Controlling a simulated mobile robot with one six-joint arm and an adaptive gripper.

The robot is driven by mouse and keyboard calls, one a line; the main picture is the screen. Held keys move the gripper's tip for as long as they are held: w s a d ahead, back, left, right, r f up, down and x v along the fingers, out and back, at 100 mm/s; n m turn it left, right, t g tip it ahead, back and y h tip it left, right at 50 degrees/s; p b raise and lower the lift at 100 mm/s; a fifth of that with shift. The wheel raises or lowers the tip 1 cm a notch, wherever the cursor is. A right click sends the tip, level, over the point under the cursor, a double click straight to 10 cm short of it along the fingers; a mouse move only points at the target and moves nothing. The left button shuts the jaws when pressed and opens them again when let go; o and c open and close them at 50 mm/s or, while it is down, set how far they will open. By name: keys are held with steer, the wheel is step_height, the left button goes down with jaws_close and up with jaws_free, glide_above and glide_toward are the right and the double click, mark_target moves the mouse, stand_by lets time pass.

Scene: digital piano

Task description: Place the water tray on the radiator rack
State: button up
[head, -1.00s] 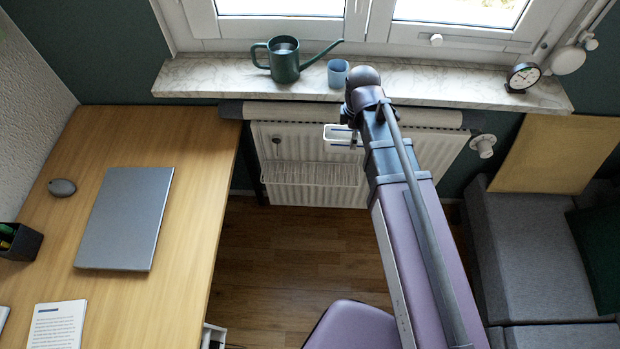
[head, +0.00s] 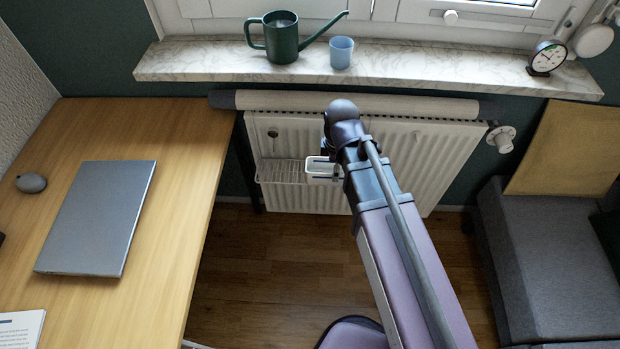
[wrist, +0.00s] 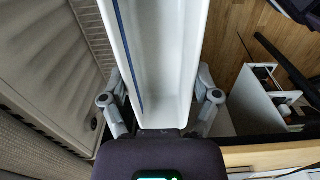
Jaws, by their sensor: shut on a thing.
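The water tray (head: 322,168) is white with a blue line and is partly hidden behind my arm in the head view. In the wrist view the tray (wrist: 160,60) runs away from the camera between the fingers of my gripper (wrist: 160,100), which is shut on it. The radiator rack (head: 280,172) is a pale wire basket hung on the front of the white radiator (head: 400,185). The tray is at about the height of the rack's right end, in front of the radiator. I cannot tell whether they touch. A slatted part of the rack (wrist: 93,35) shows left of the tray in the wrist view.
The marble sill (head: 200,62) above holds a green watering can (head: 281,40), a blue cup (head: 341,52) and a clock (head: 546,58). The wooden desk (head: 185,190) with a laptop (head: 100,215) stands left, a grey sofa (head: 550,260) right.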

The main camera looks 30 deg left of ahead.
steer(key=s+f+b, duration=0.4)
steer(key=f+b, duration=0.5)
steer(key=f, duration=0.1)
steer(key=shift+a, duration=0.45)
steer(key=shift+r, duration=0.1)
steer(key=w+a, duration=0.3)
steer(key=a, duration=0.1)
steer(key=w+a+f+b, duration=0.1)
steer(key=w+a, duration=0.2)
steer(key=w, duration=0.1)
steer(key=w+a, duration=0.3)
steer(key=a, duration=0.1)
steer(key=shift+w+a+f, duration=0.3)
steer(key=shift+w+a, duration=0.05)
steer(key=shift+w, duration=0.05)
steer(key=shift+f+b, duration=1.75)
steer(key=shift+b, duration=0.2)
steer(key=shift+f, duration=0.2)
steer(key=o, duration=1.1)
steer(key=shift+r, duration=0.1)
steer(key=shift+o, duration=0.2)
